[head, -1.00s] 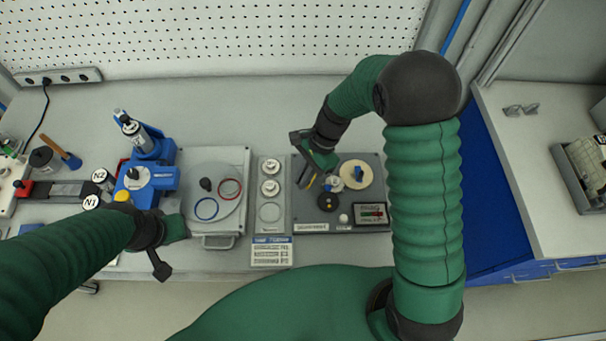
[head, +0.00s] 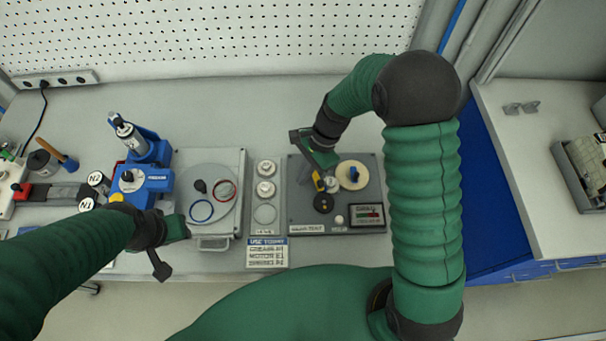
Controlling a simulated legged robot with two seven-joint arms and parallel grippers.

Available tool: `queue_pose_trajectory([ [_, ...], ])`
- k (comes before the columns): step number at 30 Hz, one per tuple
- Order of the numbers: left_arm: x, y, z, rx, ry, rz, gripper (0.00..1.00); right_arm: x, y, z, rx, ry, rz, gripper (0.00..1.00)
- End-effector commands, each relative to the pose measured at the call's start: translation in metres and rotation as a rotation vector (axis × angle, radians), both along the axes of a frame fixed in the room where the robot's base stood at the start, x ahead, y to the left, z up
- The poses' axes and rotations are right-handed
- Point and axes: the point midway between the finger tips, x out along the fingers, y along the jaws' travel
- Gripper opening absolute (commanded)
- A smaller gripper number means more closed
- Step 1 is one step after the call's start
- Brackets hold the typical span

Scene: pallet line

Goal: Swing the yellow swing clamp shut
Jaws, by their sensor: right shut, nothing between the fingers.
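The yellow swing clamp (head: 318,181) is a small yellow bar on the dark grey plate (head: 300,214) in the middle right of the head view. It stands left of a small white round part (head: 331,184). My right gripper (head: 324,167) is shut and empty, low over the plate, just above the clamp in the picture. It covers part of the clamp's surroundings; I cannot tell whether it touches the clamp. My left gripper (head: 178,229) is beside the light turntable plate, partly hidden by its own wrist; its jaws cannot be made out.
A cream disc with a blue knob (head: 353,175), a black knob (head: 323,203) and a small display (head: 367,217) share the plate. A strip of white round parts (head: 266,189) lies left of it. A blue fixture (head: 146,183) stands further left. The bench behind is clear.

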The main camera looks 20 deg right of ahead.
Motion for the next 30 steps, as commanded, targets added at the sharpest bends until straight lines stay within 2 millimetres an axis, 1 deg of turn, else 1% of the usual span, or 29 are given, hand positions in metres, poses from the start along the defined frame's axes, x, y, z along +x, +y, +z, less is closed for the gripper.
queue_pose_trajectory([
  [7,0.000,0.000,0.000,0.000,0.000,-0.001,0.36,-0.001,0.001,0.000,-0.001,0.000,0.000,0.00],
  [8,0.000,0.000,0.000,0.000,0.000,-0.001,0.36,-0.001,0.001,0.001,-0.001,0.000,0.000,0.02],
  [15,0.000,0.000,0.000,0.000,0.000,0.000,0.36,-0.001,0.002,0.000,-0.001,-0.001,0.001,0.33],
  [17,0.000,0.000,0.000,0.000,0.000,0.000,0.36,-0.001,0.001,0.000,-0.001,0.000,0.000,0.41],
  [26,0.000,0.000,0.000,0.000,0.000,0.000,0.36,-0.001,0.001,0.001,-0.001,0.000,0.000,0.41],
  [29,0.000,0.000,0.000,0.000,0.000,0.000,0.36,0.001,-0.003,0.009,-0.001,-0.003,0.000,0.41],
  [30,0.000,0.000,-0.001,0.000,0.000,-0.001,0.36,0.002,-0.005,0.016,-0.001,-0.004,-0.001,0.41],
])
